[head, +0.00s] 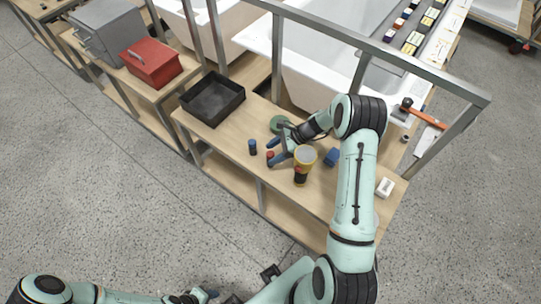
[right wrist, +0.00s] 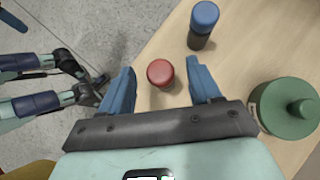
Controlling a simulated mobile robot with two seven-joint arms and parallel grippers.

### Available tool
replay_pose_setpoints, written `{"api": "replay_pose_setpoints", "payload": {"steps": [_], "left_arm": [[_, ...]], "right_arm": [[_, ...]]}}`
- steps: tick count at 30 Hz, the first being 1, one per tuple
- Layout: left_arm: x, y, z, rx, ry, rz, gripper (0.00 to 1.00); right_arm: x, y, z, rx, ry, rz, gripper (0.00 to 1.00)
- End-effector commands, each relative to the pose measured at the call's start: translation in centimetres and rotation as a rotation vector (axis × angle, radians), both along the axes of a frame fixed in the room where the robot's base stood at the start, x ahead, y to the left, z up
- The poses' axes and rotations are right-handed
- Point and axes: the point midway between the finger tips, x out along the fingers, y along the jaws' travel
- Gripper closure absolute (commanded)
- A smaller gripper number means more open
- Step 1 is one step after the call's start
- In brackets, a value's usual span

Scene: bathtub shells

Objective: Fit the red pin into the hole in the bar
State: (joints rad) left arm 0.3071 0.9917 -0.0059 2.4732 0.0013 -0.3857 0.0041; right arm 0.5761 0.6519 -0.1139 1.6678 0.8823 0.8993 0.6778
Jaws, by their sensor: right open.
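A short red cylinder, which I take as the red pin (right wrist: 160,73), stands near the edge of the wooden bench; it also shows in the head view (head: 270,155). My right gripper (head: 272,151) is open and empty. In the right wrist view its two blue fingers (right wrist: 161,84) lie on either side of the red pin, with clear gaps. I cannot make out the bar or its hole in either view. My left gripper (head: 203,296) is at the bottom of the head view, partly cut off, far from the bench.
A blue-topped dark cylinder (head: 252,147), a green knobbed piece (right wrist: 289,107), a yellow-and-black can (head: 304,158) and a blue block (head: 332,157) stand nearby. A black tray (head: 240,93) is at the bench's left end.

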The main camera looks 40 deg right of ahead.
Motion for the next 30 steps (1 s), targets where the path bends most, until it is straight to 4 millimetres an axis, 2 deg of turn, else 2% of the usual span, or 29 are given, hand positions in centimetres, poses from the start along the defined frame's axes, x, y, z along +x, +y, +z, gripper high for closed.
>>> {"api": "replay_pose_setpoints", "payload": {"steps": [4, 12, 17, 18, 30], "left_arm": [[0.03, 0.0, 0.05, 0.0, 0.0, 0.0, 0.57], [0.03, 0.0, 0.05, 0.0, 0.0, 0.0, 0.57], [0.03, 0.0, 0.05, 0.0, 0.0, 0.0, 0.57], [0.03, 0.0, 0.05, 0.0, 0.0, 0.0, 0.57], [0.03, 0.0, 0.05, 0.0, 0.0, 0.0, 0.57]], "right_arm": [[0.59, 1.05, -1.17, 0.001, 0.0, -0.001, 0.37], [0.69, 1.22, -1.37, 0.0, -0.001, -0.001, 0.37], [0.69, 1.2, -1.36, 0.0, -0.001, -0.001, 0.89], [0.69, 1.2, -1.36, 0.0, -0.001, -0.001, 0.96], [0.71, 1.25, -1.32, 0.002, -0.001, 0.0, 0.97]]}}
